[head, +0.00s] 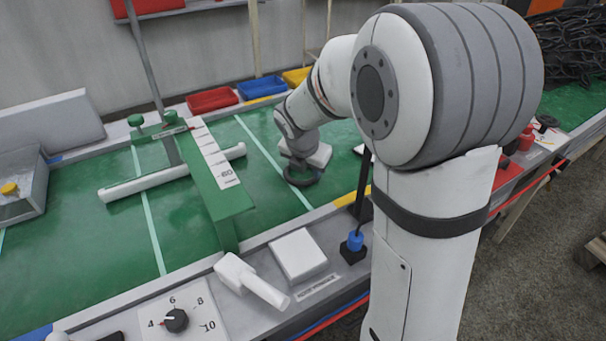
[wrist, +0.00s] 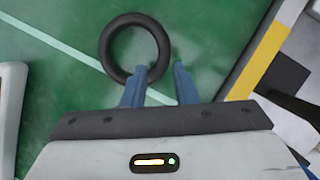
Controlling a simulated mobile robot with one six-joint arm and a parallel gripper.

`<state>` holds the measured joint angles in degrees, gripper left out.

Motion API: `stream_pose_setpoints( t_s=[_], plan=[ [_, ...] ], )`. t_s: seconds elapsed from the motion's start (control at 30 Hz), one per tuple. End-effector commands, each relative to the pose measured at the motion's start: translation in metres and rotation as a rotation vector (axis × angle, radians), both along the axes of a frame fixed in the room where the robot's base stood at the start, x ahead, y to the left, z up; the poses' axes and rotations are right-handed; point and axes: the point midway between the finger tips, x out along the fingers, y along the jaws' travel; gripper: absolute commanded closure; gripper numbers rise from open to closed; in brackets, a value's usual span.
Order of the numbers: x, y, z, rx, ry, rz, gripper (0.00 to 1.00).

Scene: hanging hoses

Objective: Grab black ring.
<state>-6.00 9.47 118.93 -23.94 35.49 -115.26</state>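The black ring (wrist: 104,46) lies flat on the green surface. In the wrist view it is just ahead of my gripper (wrist: 159,68). My gripper's two blue fingers are apart. The left fingertip overlaps the ring's lower rim, and the right fingertip is just outside its right side. The lower right part of the rim shows in the gap between them. I cannot tell whether a finger touches it or how high the fingers are. In the head view, the ring (head: 303,183) shows under my wrist, which hides its far part and the fingers.
A green raised bar with a white scale (head: 216,165) stands left of the ring. Red (head: 212,100), blue (head: 262,87) and yellow (head: 297,76) bins line the back.

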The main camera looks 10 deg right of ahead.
Motion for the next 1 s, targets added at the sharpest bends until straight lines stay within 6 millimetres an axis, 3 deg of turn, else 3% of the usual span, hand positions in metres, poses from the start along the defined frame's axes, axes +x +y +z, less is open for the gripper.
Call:
stream_pose_setpoints(
  t_s=[0.23,0.47,0.8,1.0],
  plan=[
    [0.014,-0.013,-0.034,0.0,0.003,-0.005,0.74],
    [0.016,-0.014,-0.034,0.0,0.0,-0.005,0.74],
    [0.016,-0.014,-0.034,0.0,0.0,-0.008,1.0],
    [0.016,-0.015,-0.034,0.0,0.0,-0.008,1.0]
  ],
)
